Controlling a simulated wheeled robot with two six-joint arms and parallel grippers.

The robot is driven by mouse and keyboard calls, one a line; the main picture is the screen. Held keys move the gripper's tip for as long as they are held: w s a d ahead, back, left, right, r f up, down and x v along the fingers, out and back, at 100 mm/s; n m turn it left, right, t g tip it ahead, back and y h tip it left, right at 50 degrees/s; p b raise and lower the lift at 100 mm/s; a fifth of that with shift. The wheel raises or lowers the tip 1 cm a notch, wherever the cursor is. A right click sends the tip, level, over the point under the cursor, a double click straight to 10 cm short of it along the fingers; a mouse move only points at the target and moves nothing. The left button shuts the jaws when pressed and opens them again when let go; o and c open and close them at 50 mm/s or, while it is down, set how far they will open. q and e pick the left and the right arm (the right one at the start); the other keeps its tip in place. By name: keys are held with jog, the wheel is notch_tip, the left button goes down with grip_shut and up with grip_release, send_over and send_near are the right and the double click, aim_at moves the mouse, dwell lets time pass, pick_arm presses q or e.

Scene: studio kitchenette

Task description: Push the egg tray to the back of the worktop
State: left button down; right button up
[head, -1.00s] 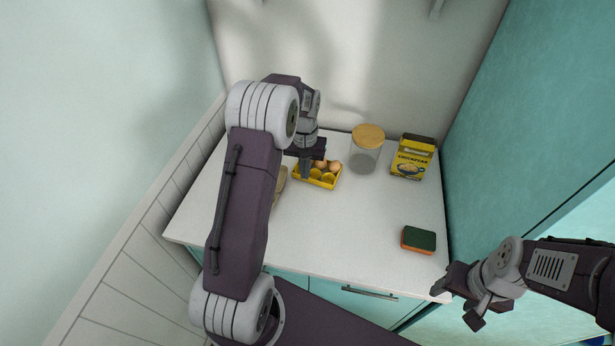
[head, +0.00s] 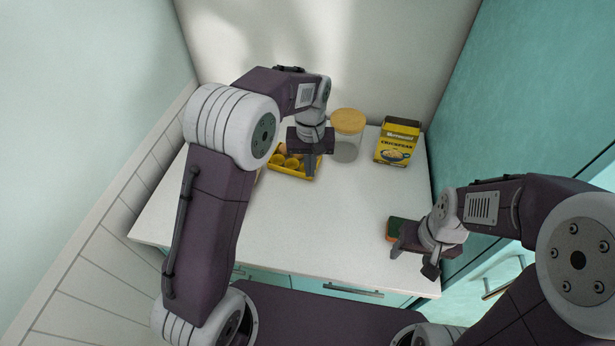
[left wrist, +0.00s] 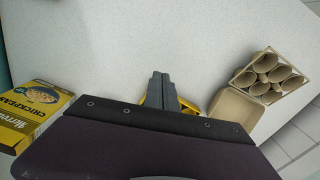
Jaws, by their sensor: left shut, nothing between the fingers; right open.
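I cannot tell whether the fingers touch the tray. In the left wrist view the shut fingers (left wrist: 158,80) stand in front of the tray, of which only yellow bits (left wrist: 188,105) show. My right gripper (head: 414,262) is open and empty at the worktop's front right, by the sponge.
A glass jar with a wooden lid (head: 347,122) and a yellow chickpeas box (head: 393,156) stand at the back right. A green and orange sponge (head: 397,226) lies front right, partly behind my right gripper. A beige egg carton (left wrist: 262,88) is mostly hidden by my left arm. The worktop's middle is clear.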

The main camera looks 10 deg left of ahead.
aim_at(310, 185)
pick_arm(q)
jog(key=f, duration=1)
jog(key=shift+w+p, duration=0.25)
jog(key=shift+p, duration=0.1)
jog(key=w, duration=0.2)
jog(key=p, duration=0.1)
jog(key=shift+w+a+r, duration=0.1)
jog(key=shift+w+a, duration=0.15)
jog(key=shift+w, duration=0.15)
jog(key=shift+w+a, duration=0.1)
jog(key=shift+w, duration=0.5)
jog(key=shift+s, duration=0.1)
